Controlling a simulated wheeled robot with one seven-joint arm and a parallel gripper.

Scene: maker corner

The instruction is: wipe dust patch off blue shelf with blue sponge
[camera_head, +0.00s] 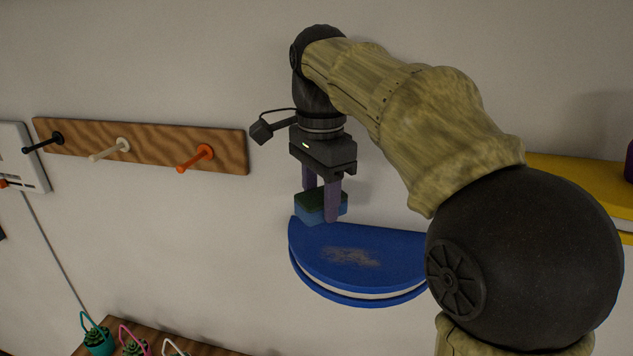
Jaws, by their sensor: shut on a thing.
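A blue shelf (393,244) with a rounded front is fixed to the wall. A brownish dust patch (350,257) lies on the middle of its top. My gripper (321,203) points down above the shelf's back left part, its two purple fingers shut on a blue sponge (314,208) with a dark green top layer. The sponge is at the back left edge of the shelf, left of and behind the dust patch. I cannot tell whether it touches the shelf top. My arm hides the shelf's right end.
A wooden peg rail (150,146) with black, cream and orange pegs hangs at left. A yellow shelf (575,184) with a purple object (629,163) is at right, behind my arm. Small potted plants (98,341) stand on a wooden surface (190,345) at bottom left.

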